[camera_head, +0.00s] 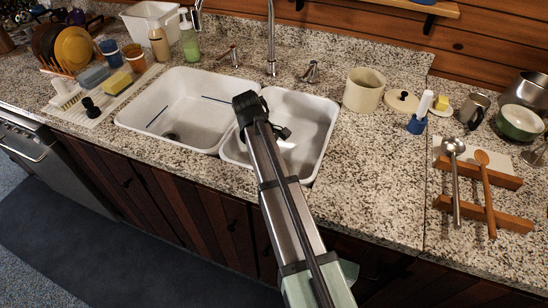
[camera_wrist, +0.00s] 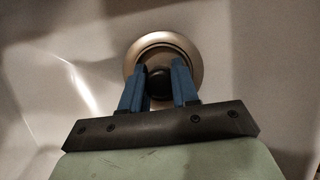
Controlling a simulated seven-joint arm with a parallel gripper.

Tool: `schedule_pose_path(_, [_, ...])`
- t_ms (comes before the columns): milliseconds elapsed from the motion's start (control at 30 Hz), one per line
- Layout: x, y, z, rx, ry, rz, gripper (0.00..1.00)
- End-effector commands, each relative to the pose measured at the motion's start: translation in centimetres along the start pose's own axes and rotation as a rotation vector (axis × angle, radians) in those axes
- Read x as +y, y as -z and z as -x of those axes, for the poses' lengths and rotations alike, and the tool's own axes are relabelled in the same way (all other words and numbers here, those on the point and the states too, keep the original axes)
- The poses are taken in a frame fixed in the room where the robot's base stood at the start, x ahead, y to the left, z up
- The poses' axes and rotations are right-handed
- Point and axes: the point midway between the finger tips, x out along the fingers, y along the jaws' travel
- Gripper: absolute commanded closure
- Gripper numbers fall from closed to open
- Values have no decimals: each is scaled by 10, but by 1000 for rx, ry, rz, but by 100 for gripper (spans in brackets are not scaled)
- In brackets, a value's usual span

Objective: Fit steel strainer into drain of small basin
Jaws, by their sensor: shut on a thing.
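The small basin (camera_head: 315,118) is the right white bowl of the double sink. My arm reaches over it, and my gripper is mostly hidden behind the arm in the head view. In the wrist view my gripper (camera_wrist: 160,70) has its blue fingers shut on the black knob (camera_wrist: 159,84) of the strainer. A round steel rim (camera_wrist: 190,50) surrounds the knob on the white basin floor. I cannot tell how much of this rim is strainer and how much is drain, or whether the strainer is seated.
The large basin (camera_head: 185,95) with its own drain lies to the left. A faucet (camera_head: 271,40) and handles stand behind. A cream crock (camera_head: 363,90) stands right of the sink. The white basin walls surround my gripper closely.

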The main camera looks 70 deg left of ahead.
Motion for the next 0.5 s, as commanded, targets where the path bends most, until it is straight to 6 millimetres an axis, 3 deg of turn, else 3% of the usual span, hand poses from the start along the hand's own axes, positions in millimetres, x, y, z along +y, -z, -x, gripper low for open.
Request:
schedule_pose_path(333, [0,2,-6,0,0,0,100])
schedule_pose_path(367, [0,2,-6,0,0,0,68])
schedule_pose_path(500, [0,2,-6,0,0,0,55])
